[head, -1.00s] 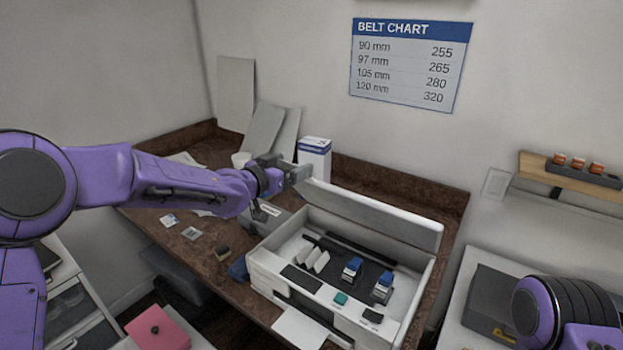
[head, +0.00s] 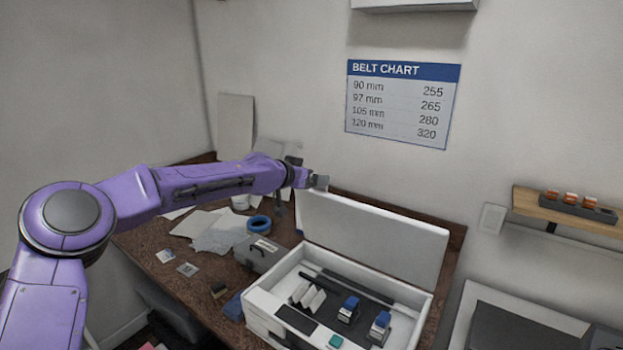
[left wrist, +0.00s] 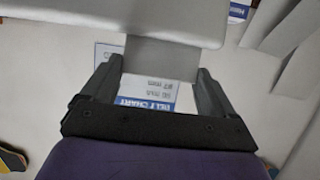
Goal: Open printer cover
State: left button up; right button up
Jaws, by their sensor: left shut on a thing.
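The white printer (head: 262,300) stands on the brown bench with its cover (head: 375,232) raised and tilted back, hinged along the rear edge. Its inside is exposed, with dark rails, blue-topped blocks (head: 349,308) and white upright pieces (head: 310,298). My left gripper (head: 318,182) is at the cover's upper left corner. In the left wrist view, the left gripper (left wrist: 160,62) is shut on a grey tab (left wrist: 160,54) at the edge of the white cover (left wrist: 120,18). My right gripper is not in view.
A grey box (head: 262,254), a blue tape roll (head: 259,224) and papers lie left of the printer. A wall shelf (head: 560,210) holds small orange-topped jars at the right. The belt chart (head: 403,105) hangs on the wall behind.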

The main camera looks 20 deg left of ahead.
pick_arm(q)
jog(key=shift+a+r, duration=0.15)
jog(key=shift+r, duration=0.15)
jog(key=o, duration=1.3)
jog(key=shift+c, duration=0.2)
jog(key=b+v, duration=0.5)
jog(key=v, duration=0.6)
